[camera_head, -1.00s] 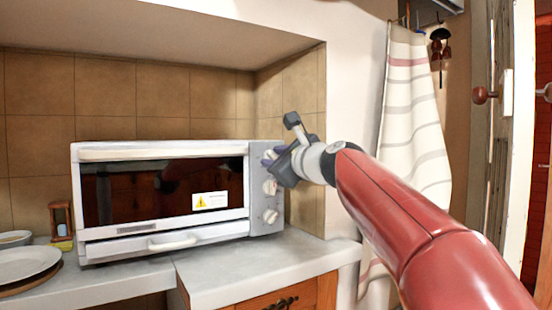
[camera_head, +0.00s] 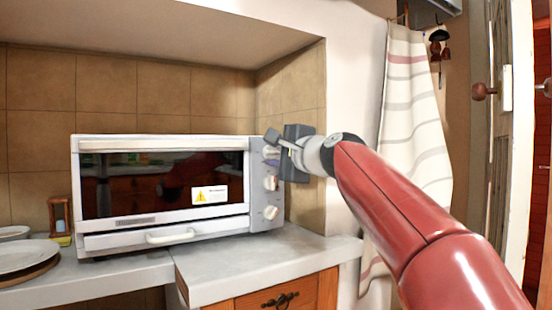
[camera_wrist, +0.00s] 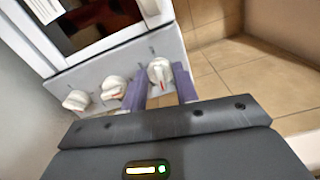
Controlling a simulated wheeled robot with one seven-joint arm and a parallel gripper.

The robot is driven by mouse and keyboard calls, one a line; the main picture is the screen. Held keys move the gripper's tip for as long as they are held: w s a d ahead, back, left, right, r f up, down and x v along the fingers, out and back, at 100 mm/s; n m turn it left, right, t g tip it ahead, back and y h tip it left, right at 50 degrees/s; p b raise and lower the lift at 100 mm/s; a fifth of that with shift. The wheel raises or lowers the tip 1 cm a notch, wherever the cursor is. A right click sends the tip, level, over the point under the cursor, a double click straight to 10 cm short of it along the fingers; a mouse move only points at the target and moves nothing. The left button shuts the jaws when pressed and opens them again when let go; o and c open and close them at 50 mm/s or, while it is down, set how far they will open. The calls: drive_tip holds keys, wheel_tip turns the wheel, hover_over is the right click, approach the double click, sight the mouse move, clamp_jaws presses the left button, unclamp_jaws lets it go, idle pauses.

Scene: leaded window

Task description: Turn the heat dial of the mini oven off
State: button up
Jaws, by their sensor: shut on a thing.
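The white mini oven (camera_head: 100,240) stands on the counter with its door closed. Its grey right-hand panel carries three white dials in a column: the top dial (camera_head: 270,153), the middle dial (camera_head: 271,183) and the bottom dial (camera_head: 270,212). No label is readable to tell which is the heat dial. My gripper (camera_wrist: 159,84) is shut on the top dial (camera_wrist: 160,72), with one purple finger on either side of it. A red mark shows on this dial's near side. In the wrist view the middle dial (camera_wrist: 112,88) and bottom dial (camera_wrist: 75,100) are clear of the fingers.
A tiled wall (camera_head: 105,95) is behind the oven and another closes in on its right. Plates (camera_head: 25,255) and a small wooden-framed object (camera_head: 59,213) are at the left. A striped curtain (camera_head: 405,130) hangs at the right. The counter front (camera_head: 250,275) is bare.

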drive_tip(key=n, duration=0.2)
drive_tip(key=n+b, duration=0.1)
drive_tip(key=n, duration=0.1)
drive_tip(key=shift+f+n+b, duration=0.2)
drive_tip(key=shift+n+b, duration=0.1)
drive_tip(key=n+b, duration=0.1)
drive_tip(key=n, duration=0.4)
drive_tip(key=shift+f+b, duration=0.1)
drive_tip(key=shift+b, duration=0.25)
drive_tip(key=n+b, duration=0.1)
drive_tip(key=n, duration=0.4)
drive_tip(key=shift+w, duration=0.1)
drive_tip(key=n+b, duration=0.1)
drive_tip(key=n, duration=0.3)
drive_tip(key=shift+n, duration=0.4)
drive_tip(key=shift+d, duration=0.1)
drive_tip(key=o, duration=0.9)
drive_tip(key=shift+o, duration=0.2)
